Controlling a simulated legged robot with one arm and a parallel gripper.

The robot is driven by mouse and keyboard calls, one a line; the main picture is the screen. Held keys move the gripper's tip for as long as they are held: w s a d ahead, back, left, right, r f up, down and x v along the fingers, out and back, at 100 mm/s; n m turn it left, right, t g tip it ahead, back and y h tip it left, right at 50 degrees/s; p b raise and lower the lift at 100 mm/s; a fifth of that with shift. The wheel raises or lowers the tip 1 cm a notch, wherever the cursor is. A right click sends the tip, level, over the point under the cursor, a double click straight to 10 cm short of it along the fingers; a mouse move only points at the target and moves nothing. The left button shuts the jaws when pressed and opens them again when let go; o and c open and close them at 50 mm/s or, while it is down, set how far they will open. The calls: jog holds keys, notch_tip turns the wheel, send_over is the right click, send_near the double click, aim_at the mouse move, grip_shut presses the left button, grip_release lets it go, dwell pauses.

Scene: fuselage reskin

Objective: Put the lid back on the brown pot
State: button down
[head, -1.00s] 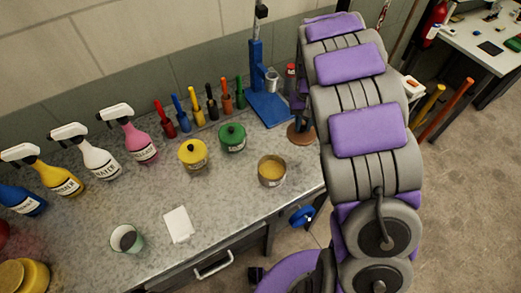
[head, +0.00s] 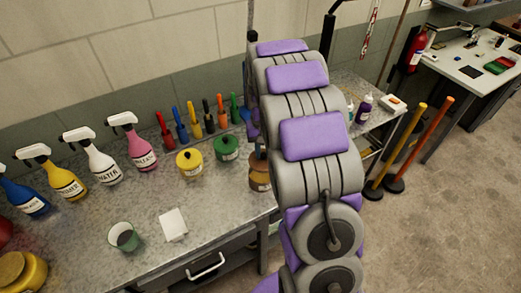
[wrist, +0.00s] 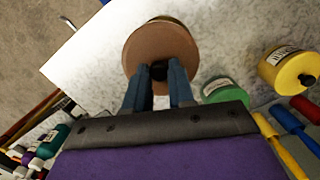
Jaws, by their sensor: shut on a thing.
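The brown pot (head: 261,184) stands near the right end of the workbench in the head view, partly hidden by my arm. Its brown lid (wrist: 160,42) is a round disc with a dark knob in the wrist view. My gripper (wrist: 158,76) is shut on that knob, its two blue-grey fingers on either side. The lid covers most of the pot's mouth from above; a thin edge of the pot shows past the lid's far side. Whether the lid touches the rim or hovers just above it, I cannot tell. My gripper is hidden behind my arm in the head view.
A green pot (head: 227,148) and a yellow pot (head: 190,164) stand left of the brown pot. Several coloured-handled tools (head: 194,124) stand behind them.

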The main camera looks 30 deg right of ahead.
jog(key=shift+a+f+b, duration=0.3)
jog(key=shift+f+b, duration=0.05)
jog(key=shift+f, duration=0.4)
jog(key=shift+a+f+b, duration=0.25)
jog(key=shift+f+b, duration=0.1)
jog(key=shift+f, duration=0.75)
jog(key=shift+d+f, duration=0.15)
jog(key=shift+f, duration=0.45)
jog(key=shift+d+f, duration=0.15)
jog(key=shift+f, duration=0.45)
jog(key=shift+a, duration=0.15)
jog(key=shift+d+r, duration=0.1)
jog(key=shift+d, duration=0.1)
jog(key=shift+a, duration=0.15)
jog(key=shift+p, duration=0.55)
jog(key=c, duration=0.9)
grip_release()
